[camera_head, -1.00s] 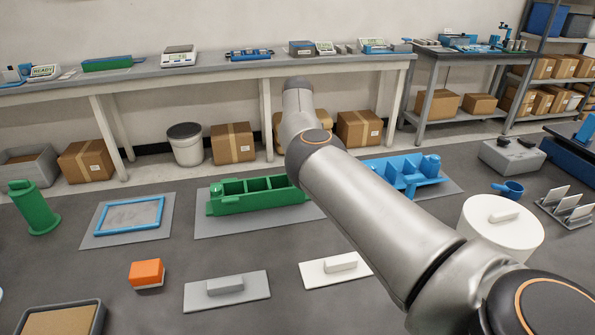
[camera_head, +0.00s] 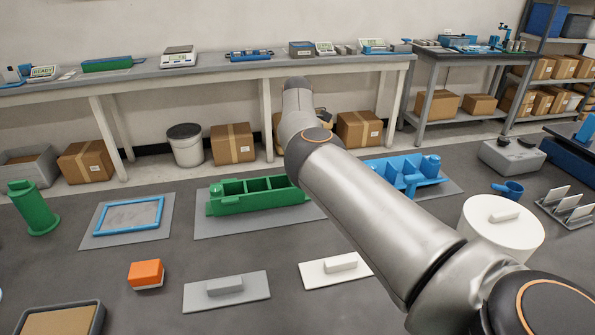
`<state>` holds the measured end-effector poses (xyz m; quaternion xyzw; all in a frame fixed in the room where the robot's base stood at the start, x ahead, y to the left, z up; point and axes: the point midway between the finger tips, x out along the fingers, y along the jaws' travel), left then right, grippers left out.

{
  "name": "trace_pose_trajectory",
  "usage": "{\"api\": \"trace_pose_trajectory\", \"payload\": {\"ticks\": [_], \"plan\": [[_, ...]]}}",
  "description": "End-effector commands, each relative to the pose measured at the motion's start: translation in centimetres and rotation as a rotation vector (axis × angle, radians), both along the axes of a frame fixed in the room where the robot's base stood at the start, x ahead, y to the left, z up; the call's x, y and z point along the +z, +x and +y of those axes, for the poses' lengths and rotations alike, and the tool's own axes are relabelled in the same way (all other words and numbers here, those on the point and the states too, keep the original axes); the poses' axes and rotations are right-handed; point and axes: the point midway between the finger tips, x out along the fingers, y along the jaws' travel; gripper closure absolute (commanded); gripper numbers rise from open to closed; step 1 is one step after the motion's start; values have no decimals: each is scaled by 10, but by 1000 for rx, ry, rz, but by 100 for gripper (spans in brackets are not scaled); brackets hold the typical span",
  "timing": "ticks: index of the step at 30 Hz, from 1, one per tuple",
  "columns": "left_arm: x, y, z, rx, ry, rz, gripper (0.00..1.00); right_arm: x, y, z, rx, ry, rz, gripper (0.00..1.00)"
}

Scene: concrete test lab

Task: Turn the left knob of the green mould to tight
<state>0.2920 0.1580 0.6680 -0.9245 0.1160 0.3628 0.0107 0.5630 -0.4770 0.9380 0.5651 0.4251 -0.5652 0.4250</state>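The mould's right end is hidden behind my arm, so a knob there cannot be seen. My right arm crosses the view from the lower right towards the middle. Its gripper is hidden behind the arm links. My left gripper is not in view.
A blue mould (camera_head: 408,178) lies on a mat right of my arm. A blue frame (camera_head: 130,232), green cylinder (camera_head: 36,212), orange block (camera_head: 146,272), grey float (camera_head: 226,292) and white float (camera_head: 334,270) lie around. A long bench (camera_head: 130,82) stands behind.

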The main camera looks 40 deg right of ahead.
Motion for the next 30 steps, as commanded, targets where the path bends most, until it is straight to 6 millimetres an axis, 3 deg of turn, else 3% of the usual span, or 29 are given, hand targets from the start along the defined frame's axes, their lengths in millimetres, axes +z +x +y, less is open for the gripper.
{"api": "trace_pose_trajectory", "payload": {"ticks": [18, 19, 26, 30], "plan": [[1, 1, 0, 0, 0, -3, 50, 0, 0, 0, -43, 0, -1, 100], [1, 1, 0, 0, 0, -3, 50, 0, 0, 0, -43, 0, -1, 60], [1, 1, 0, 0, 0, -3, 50, 0, 0, 0, -42, 0, -1, 34], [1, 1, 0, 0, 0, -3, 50, 0, 0, 0, -42, 0, 0, 32]]}}
